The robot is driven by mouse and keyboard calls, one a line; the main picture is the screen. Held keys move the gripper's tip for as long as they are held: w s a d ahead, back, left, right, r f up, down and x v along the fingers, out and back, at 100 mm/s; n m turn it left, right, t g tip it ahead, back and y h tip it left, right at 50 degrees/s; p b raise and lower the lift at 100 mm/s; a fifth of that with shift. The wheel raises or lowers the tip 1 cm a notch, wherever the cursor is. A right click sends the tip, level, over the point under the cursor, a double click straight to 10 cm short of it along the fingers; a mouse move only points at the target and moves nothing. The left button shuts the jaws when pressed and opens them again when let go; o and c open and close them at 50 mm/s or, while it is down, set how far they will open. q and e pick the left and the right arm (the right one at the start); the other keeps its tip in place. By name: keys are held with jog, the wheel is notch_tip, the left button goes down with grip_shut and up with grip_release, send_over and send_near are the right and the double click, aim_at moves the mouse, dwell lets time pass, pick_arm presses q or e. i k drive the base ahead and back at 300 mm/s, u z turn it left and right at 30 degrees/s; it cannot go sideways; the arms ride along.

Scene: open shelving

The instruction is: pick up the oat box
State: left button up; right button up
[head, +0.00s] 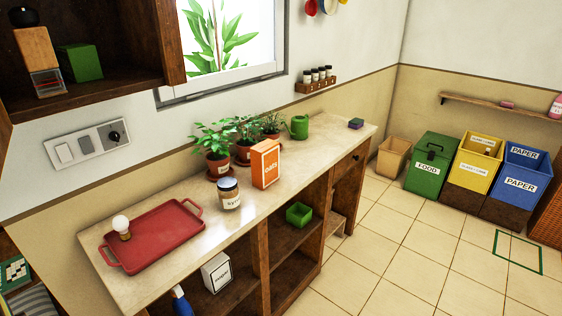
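The orange oat box (265,164), labelled "oats", stands upright on the pale countertop (186,237). Neither of my grippers shows in the head view.
A red tray (155,238) with a light bulb (122,227) lies on the counter's left part. Open shelves below hold a green box (299,214).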

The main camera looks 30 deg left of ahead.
aim_at(265, 156)
jog(key=u, duration=0.4)
jog(key=i, duration=1.1)
jog(key=u, duration=0.9)
